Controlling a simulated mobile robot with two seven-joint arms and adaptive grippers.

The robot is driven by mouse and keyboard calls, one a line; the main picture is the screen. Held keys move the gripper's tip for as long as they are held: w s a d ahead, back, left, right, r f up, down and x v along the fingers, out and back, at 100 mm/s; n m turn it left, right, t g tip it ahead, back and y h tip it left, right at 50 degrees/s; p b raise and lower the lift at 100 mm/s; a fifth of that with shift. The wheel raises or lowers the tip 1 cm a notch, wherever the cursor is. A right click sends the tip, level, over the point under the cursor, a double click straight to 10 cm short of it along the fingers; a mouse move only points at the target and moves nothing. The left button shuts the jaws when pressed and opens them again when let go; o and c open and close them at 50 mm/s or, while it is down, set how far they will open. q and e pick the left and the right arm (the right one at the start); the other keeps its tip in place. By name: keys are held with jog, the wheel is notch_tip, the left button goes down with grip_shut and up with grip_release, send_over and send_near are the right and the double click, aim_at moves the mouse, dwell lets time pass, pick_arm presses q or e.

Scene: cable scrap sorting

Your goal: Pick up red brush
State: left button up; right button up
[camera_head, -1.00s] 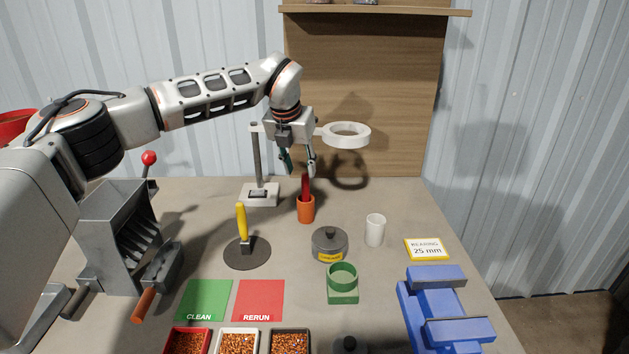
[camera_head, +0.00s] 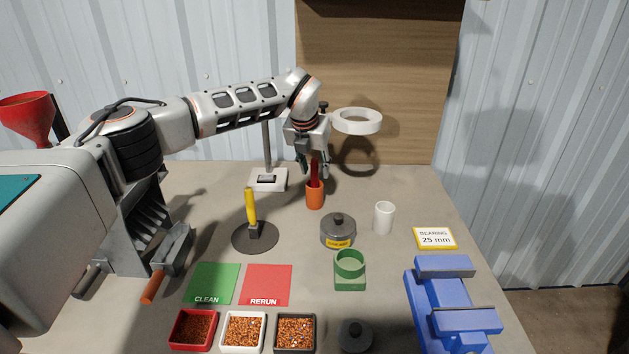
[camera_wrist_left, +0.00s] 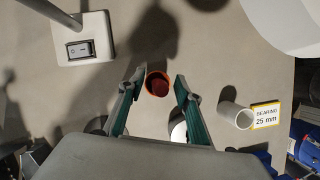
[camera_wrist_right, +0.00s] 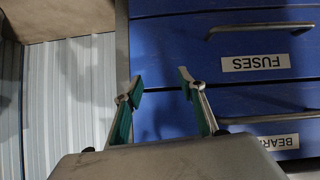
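The red brush (camera_head: 315,172) stands upright in an orange cup (camera_head: 315,196) at the back middle of the table. In the left wrist view its red top (camera_wrist_left: 159,87) shows inside the orange cup's rim (camera_wrist_left: 148,78). My left gripper (camera_head: 314,170) points down at the brush from above. Its fingers (camera_wrist_left: 158,86) are open, one on each side of the brush, with gaps on both sides. My right gripper (camera_wrist_right: 156,78) is open and empty in front of blue drawers; it does not show in the head view.
A ring lamp (camera_head: 357,121) on a stand (camera_head: 268,180) is close beside my left gripper. Blue drawers (camera_wrist_right: 225,50) face my right gripper.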

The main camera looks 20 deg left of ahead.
pick_arm(q)
grip_shut()
jog(key=shift+r, duration=0.15)
